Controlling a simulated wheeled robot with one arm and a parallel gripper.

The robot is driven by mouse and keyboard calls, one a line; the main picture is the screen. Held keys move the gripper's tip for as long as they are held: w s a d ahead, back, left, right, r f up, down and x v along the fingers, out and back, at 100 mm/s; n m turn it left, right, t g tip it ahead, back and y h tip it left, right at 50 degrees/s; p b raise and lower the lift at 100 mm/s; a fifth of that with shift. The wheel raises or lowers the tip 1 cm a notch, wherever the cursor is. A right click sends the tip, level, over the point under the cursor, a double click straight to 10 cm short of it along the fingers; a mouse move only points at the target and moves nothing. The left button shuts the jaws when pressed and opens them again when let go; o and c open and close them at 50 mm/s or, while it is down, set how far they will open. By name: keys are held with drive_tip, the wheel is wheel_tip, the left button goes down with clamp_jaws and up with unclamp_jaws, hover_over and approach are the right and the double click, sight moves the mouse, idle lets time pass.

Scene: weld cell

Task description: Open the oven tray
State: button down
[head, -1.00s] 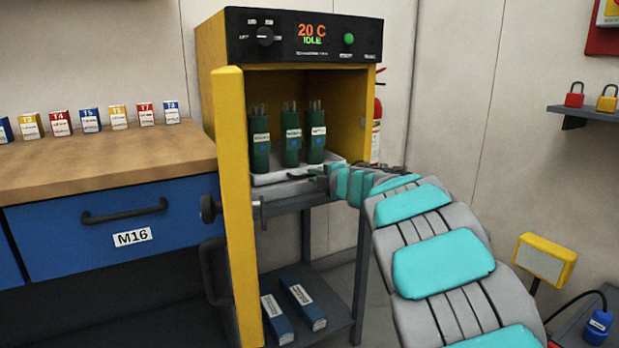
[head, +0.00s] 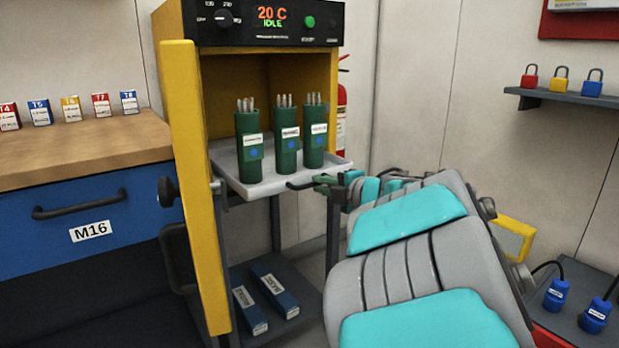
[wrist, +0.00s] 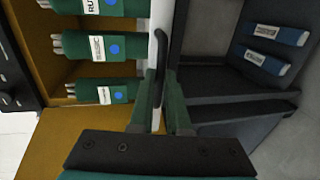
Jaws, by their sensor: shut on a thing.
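The oven (head: 300,85) stands with its yellow door (head: 192,190) swung open at the left. Its grey tray (head: 228,165) is slid partly out of the front and carries three green canisters of rods (head: 286,145). My gripper (head: 325,181) is at the tray's front edge, shut on the dark tray handle (head: 300,186). In the wrist view, the two green fingers of my gripper (wrist: 160,112) are on either side of the handle (wrist: 160,58). The fingers hide part of the handle.
Blue boxes (head: 273,287) lie on the lower shelf of the oven stand. A wooden-topped bench (head: 85,145) with a blue drawer is left of the open door. A wall shelf with padlocks (head: 560,80) is at the right. Floor is partly visible below the tray.

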drive_tip(key=shift+f+v, duration=0.2)
drive_tip(key=shift+v, duration=0.85)
drive_tip(key=shift+f+v, duration=0.2)
drive_tip(key=shift+v, duration=0.85)
drive_tip(key=c, duration=1.2)
unclamp_jaws()
drive_tip(key=shift+o, duration=0.2)
drive_tip(key=v, duration=0.8)
drive_tip(key=shift+p, duration=0.45)
